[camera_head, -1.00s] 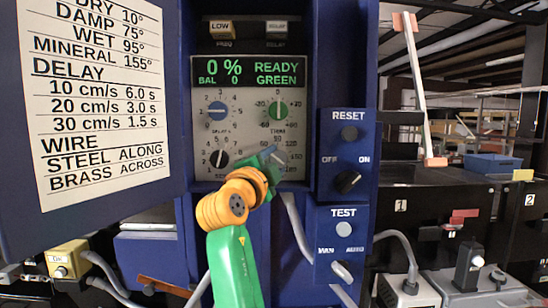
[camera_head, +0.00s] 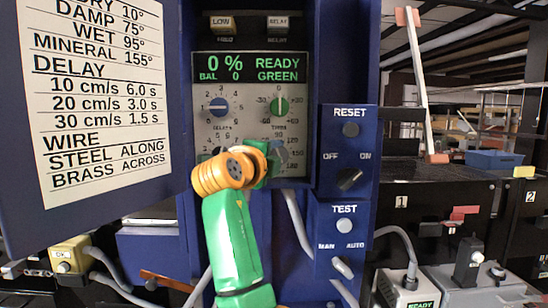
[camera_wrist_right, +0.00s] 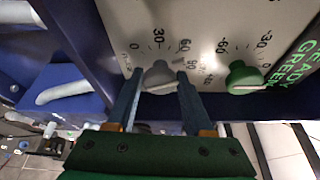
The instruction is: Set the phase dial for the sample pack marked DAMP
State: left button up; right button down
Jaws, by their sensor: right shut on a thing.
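The phase dial is the grey knob (camera_head: 279,153) at the lower right of the blue cabinet's panel, with a degree scale around it. In the right wrist view the grey knob (camera_wrist_right: 160,77) sits between my two blue fingers. My right gripper (camera_wrist_right: 158,88) is shut on it; in the head view the gripper (camera_head: 273,155) is mostly hidden behind my orange wrist. The chart (camera_head: 95,95) on the open door lists DAMP 75°. The knob's exact setting is unclear. The display (camera_head: 249,67) reads 0 %, BAL 0, READY GREEN. My left gripper is out of view.
A blue knob (camera_head: 218,107) and a green knob (camera_head: 279,107) sit above the grey one. A black knob is mostly covered by my wrist. RESET (camera_head: 350,130) and TEST (camera_head: 345,226) buttons stand on the right. A grey cable (camera_head: 298,222) hangs below the panel.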

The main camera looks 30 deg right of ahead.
jog(key=shift+f, duration=0.25)
jog(key=shift+c, duration=2.3)
grip_release()
jog(key=shift+o, duration=0.8)
jog(key=shift+s+r, duration=0.2)
jog(key=b+v, duration=0.3)
jog(key=v, duration=0.4)
jog(key=shift+b, duration=0.4)
